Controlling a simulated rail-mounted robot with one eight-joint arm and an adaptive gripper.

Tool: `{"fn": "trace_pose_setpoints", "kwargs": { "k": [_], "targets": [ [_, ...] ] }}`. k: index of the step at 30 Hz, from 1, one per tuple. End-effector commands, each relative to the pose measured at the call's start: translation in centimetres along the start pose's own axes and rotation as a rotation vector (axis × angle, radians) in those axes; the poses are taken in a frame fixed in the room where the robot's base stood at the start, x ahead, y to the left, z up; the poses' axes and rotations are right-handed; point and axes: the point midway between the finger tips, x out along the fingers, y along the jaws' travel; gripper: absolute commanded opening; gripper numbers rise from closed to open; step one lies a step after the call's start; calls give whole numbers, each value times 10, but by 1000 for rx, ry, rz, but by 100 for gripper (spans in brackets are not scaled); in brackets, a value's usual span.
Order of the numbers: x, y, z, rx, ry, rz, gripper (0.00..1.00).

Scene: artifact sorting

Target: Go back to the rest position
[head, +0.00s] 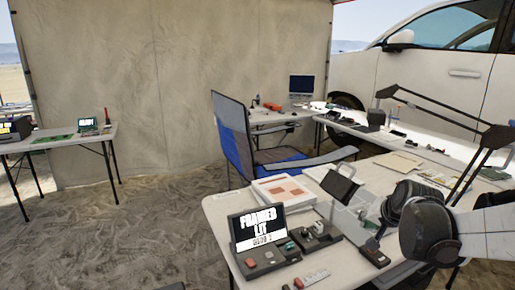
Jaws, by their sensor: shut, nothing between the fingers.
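My arm comes in from the right edge over the near table (222,220). My gripper (386,212) is the dark end part beyond the round wrist joint. It is shut and empty, and its fingertips are small and partly hidden by the wrist. It is over the right part of the table, beside a grey open-lidded case (350,216). A dark device with a lit screen (258,230) reading "FRAMED LIT" stands at the table's front left.
A white and reddish board (283,190) lies behind the screen device. A blue chair (255,140) stands behind the table. Sandy floor (130,220) is clear at left.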

Motion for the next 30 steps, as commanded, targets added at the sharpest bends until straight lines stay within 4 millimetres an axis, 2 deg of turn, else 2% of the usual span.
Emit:
{"fn": "trace_pose_setpoints", "kwargs": {
  "k": [1, 7, 15, 24, 30],
  "targets": [
    [-15, -7, 9, -26, -7, 2, 0],
    [-64, -26, 44, -133, -32, 12, 0],
    [-122, -36, 98, -278, -61, 27, 0],
    [-174, -30, 160, -436, -88, 41, 0],
    [-192, -22, 190, -515, -100, 48, 0]
  ]
}}
